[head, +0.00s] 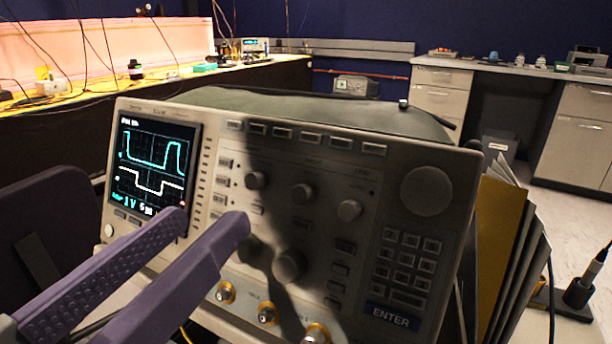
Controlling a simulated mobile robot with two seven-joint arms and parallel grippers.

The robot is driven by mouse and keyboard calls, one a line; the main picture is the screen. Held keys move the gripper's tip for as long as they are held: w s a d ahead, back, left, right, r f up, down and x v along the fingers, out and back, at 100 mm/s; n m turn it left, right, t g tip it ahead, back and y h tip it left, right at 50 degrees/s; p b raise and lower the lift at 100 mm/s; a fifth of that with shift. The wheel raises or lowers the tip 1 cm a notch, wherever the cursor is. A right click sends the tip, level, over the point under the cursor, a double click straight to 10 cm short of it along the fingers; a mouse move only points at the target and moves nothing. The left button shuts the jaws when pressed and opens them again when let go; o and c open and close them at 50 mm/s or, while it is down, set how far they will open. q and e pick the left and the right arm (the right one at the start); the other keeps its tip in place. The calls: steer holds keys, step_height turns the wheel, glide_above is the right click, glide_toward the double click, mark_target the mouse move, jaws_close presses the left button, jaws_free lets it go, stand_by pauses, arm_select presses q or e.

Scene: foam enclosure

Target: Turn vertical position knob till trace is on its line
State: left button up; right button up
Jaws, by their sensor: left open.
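The oscilloscope (330,140) faces me, tilted in the picture. Its lit screen (155,165) shows a cyan square-wave trace (150,148) above a white one (155,182). A row of small knobs runs across the panel: a left knob (255,181), a middle knob (303,194) and a right knob (349,210). A larger knob (289,266) sits below. I cannot read which is the vertical position knob. My left gripper (213,222) is open, its two purple fingers apart in front of the panel's lower left, nothing between them. The fingers hide part of the panel. My right gripper is not in view.
Gold connectors (266,313) stick out along the panel's bottom edge. Upright folders or boards (510,240) stand right of the oscilloscope. A bench with cables (60,100) lies behind left, and cabinets (440,105) stand at the back. A shadow crosses the panel.

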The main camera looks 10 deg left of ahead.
mark_target(250, 181)
arm_select(q)
steer(key=w, duration=0.3)
steer(key=w+d, duration=0.1)
steer(key=w, duration=0.1)
steer(key=shift+w+p, duration=0.3)
jaws_close()
stand_by(0.4)
